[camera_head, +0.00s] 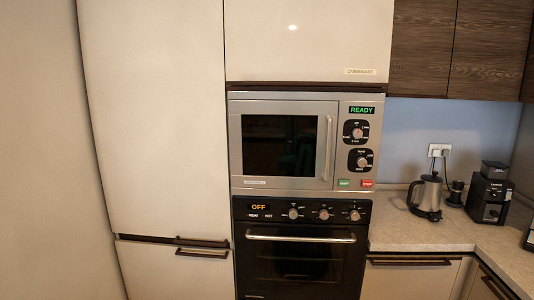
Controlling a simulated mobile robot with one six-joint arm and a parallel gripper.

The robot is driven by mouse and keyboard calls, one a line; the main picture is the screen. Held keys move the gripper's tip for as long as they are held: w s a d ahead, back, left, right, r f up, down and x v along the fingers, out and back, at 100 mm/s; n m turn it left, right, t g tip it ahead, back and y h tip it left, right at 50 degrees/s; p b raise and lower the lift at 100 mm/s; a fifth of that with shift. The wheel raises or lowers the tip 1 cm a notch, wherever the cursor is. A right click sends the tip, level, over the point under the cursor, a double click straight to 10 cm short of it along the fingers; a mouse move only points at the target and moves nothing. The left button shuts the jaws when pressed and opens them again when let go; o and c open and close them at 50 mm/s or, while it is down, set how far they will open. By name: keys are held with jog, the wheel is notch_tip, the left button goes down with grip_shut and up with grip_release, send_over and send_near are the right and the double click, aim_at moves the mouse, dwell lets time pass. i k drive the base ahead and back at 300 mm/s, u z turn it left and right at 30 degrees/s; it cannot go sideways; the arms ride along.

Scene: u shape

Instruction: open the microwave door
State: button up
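The microwave (283,143) is built into the cabinet column in the head view, above an oven. It has a silver frame and a dark window. Its door (283,186) looks closed, with a vertical silver handle (328,147) along the door's right edge. To the right of the handle is a control panel (359,178) with a green "READY" display, two knobs, and a green and a red button. My gripper and arm are not in view.
Below is a black oven (301,270) with a horizontal handle. A counter (410,232) at right holds a kettle (428,197) and a black coffee machine (489,194). A tall cream cabinet (160,120) stands left of the microwave. The floor is not visible.

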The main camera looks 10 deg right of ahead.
aim_at(290, 145)
jog(key=k, duration=0.3)
jog(key=z, duration=0.05)
jog(key=i, duration=0.9)
jog(key=u, duration=1)
